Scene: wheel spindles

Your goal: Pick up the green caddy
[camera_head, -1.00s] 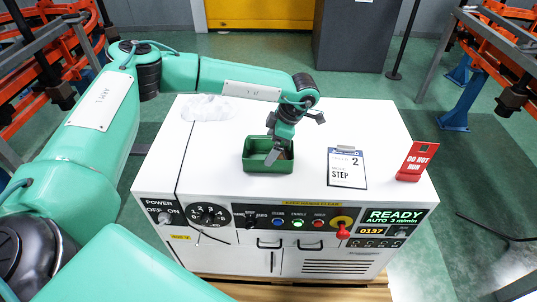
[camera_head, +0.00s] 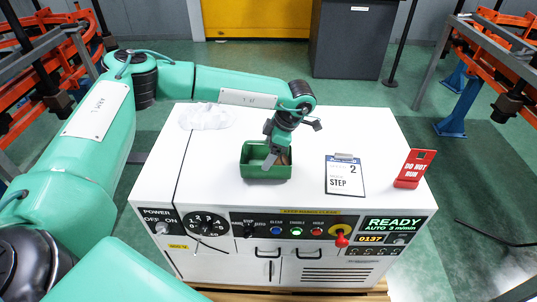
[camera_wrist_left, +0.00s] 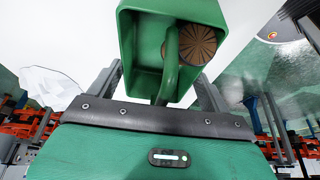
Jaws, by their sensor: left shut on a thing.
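The green caddy (camera_head: 265,173) is an open box on the white top of the machine, left of the clipboard. My left gripper (camera_head: 270,158) points down at it and is shut on it. In the left wrist view the caddy (camera_wrist_left: 127,45) fills the upper middle, with a green bar (camera_wrist_left: 168,65) across it and a round, brown, ridged thing (camera_wrist_left: 190,42) inside. The gripper's fingers (camera_wrist_left: 158,85) show on both sides of the bar, and their tips are hidden by the caddy. I cannot tell whether the caddy touches the machine top. My right gripper is not in view.
The white machine (camera_head: 370,125) has a control panel on its front. Crumpled clear plastic (camera_head: 207,116) lies at the back left. Orange racks (camera_head: 510,65) flank the machine.

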